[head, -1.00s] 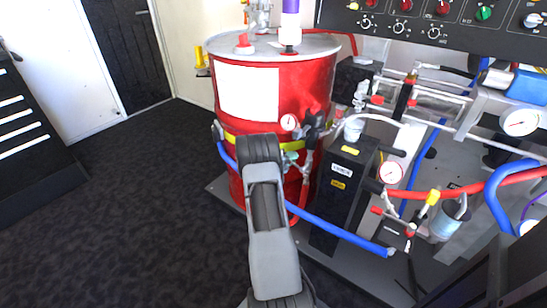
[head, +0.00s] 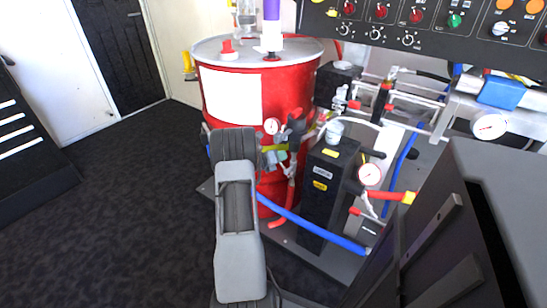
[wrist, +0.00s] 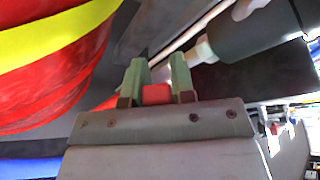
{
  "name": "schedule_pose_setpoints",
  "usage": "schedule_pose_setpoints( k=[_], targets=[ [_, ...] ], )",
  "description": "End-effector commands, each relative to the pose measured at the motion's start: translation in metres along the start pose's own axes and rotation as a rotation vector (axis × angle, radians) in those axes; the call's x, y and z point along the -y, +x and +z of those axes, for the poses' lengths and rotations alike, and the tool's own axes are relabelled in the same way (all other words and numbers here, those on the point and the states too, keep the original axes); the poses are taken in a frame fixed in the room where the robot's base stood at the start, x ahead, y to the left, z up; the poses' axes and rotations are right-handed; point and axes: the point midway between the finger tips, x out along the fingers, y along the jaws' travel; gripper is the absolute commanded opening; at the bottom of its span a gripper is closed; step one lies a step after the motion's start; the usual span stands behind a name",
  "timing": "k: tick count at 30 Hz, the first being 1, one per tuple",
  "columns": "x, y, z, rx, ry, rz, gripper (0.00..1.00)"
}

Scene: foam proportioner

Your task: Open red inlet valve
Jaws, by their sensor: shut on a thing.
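My gripper (head: 276,157) is beside the lower right side of the red drum (head: 292,98), near a cluster of pipe fittings below a small gauge (head: 271,126). In the wrist view my gripper (wrist: 157,85) has its two green fingers shut on a small red piece (wrist: 156,94), which looks like the red inlet valve's handle. The drum with its yellow band (wrist: 50,35) fills the left of that view. The fingers and my arm hide most of the valve, so its turn angle cannot be told.
A black pump unit (head: 324,185) stands right of my gripper. A blue hose (head: 318,228) runs low in front of it. A control panel (head: 430,25) is above right. A large dark box (head: 450,235) fills the lower right. Open carpet (head: 110,220) lies to the left.

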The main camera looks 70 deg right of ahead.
Motion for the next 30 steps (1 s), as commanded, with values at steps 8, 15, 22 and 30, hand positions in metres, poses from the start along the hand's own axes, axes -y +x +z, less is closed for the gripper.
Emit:
schedule_pose_setpoints(
  k=[8, 15, 22, 30],
  targets=[
    [-0.001, 0.000, 0.000, 0.001, 0.001, 0.002, 0.00],
    [0.000, 0.000, 0.000, 0.001, 0.000, 0.002, 0.39],
    [0.000, 0.000, 0.000, 0.000, 0.000, 0.001, 0.49],
    [0.001, -0.013, 0.002, 0.002, 0.000, 0.003, 0.49]
  ],
)
